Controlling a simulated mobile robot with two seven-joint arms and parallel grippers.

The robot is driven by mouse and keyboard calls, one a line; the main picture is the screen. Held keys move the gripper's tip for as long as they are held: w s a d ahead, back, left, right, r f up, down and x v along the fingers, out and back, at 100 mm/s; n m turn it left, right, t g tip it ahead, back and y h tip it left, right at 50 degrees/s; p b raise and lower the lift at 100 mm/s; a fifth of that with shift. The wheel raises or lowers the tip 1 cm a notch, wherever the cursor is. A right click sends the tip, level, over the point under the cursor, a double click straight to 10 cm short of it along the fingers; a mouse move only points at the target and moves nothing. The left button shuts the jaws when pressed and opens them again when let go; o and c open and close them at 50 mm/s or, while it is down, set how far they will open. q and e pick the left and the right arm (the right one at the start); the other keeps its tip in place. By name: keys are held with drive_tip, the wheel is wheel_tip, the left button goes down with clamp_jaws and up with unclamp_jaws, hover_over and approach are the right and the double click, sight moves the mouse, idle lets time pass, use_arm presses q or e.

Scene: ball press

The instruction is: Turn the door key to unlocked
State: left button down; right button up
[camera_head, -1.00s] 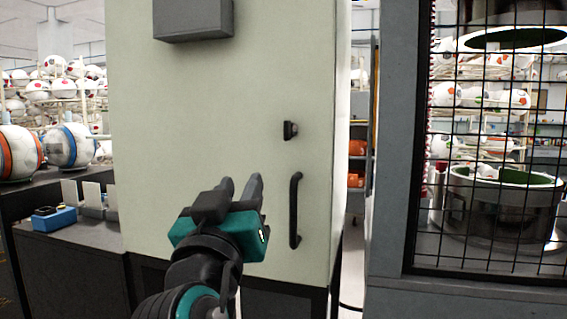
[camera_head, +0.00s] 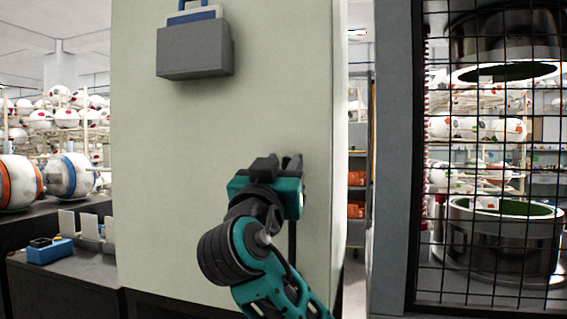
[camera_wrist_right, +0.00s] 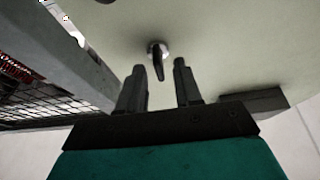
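The door key (camera_wrist_right: 158,62) is a small dark tab on a round silver lock in the pale cabinet door (camera_head: 200,130). In the right wrist view its free end shows between the fingertips of my right gripper (camera_head: 279,161). That gripper is open, with a gap on both sides of the key. I cannot tell how deep the key sits between the fingers. In the head view the gripper hides the key and lock. My left gripper is not in view.
The black door handle (camera_head: 292,240) is mostly hidden behind my right arm. A grey box (camera_head: 195,52) with a blue top is fixed to the door at upper left. A wire-mesh cage (camera_head: 490,130) stands to the right. A bench with a blue box (camera_head: 50,251) is at left.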

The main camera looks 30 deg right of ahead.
drive_tip(key=shift+w+d+r, duration=0.15)
drive_tip(key=shift+w+d, duration=0.05)
drive_tip(key=shift+d, duration=0.05)
drive_tip(key=shift+c, duration=0.3)
clamp_jaws()
